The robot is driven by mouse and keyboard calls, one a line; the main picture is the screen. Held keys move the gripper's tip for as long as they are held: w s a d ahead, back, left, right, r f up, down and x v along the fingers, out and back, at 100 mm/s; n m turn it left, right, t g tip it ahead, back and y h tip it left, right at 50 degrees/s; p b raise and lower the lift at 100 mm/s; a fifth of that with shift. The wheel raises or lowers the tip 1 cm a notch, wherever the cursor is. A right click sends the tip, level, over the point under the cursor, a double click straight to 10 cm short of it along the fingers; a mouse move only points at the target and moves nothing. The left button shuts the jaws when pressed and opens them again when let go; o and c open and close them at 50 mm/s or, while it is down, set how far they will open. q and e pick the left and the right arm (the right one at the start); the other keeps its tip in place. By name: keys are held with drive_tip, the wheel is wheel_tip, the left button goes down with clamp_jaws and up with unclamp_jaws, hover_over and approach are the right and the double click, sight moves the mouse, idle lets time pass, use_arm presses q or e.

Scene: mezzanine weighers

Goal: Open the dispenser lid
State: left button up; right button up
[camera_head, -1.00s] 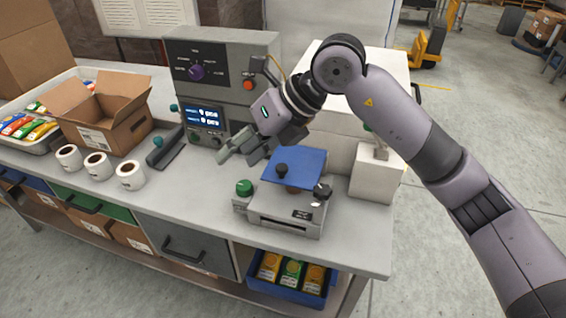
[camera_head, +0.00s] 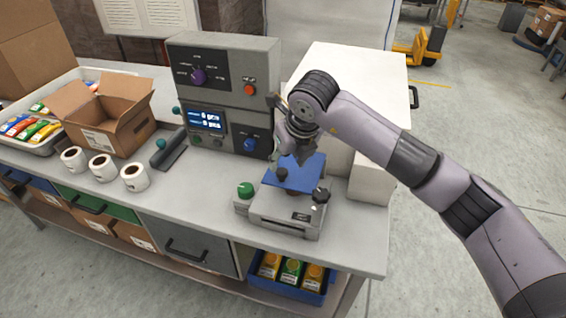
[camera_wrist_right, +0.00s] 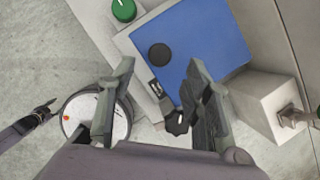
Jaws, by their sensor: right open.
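A blue plate with a black knob (camera_head: 281,174), which looks like the dispenser lid (camera_head: 305,174), tops a small grey machine (camera_head: 285,218) near the counter's front edge. My right gripper (camera_head: 299,157) is above the plate's rear part, pointing down, its fingers partly blurred into its body. In the right wrist view my right gripper (camera_wrist_right: 161,66) is open and empty, and the black knob (camera_wrist_right: 160,55) shows between its fingertips. Contact cannot be told. A dark slim arm end at the left of the wrist view, probably my left gripper (camera_wrist_right: 40,115), is too small to read.
A tall grey control cabinet (camera_head: 222,95) stands behind and left of the machine. White boxes (camera_head: 372,183) stand behind and right. An open carton (camera_head: 112,122), label rolls (camera_head: 102,167) and a tray of packets (camera_head: 45,145) fill the left counter. A blue bin (camera_head: 290,285) sits below.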

sight(282, 171)
drive_tip(key=shift+p+x, duration=0.55)
drive_tip(key=shift+x, duration=2.1)
drive_tip(key=shift+c, duration=0.5)
clamp_jaws()
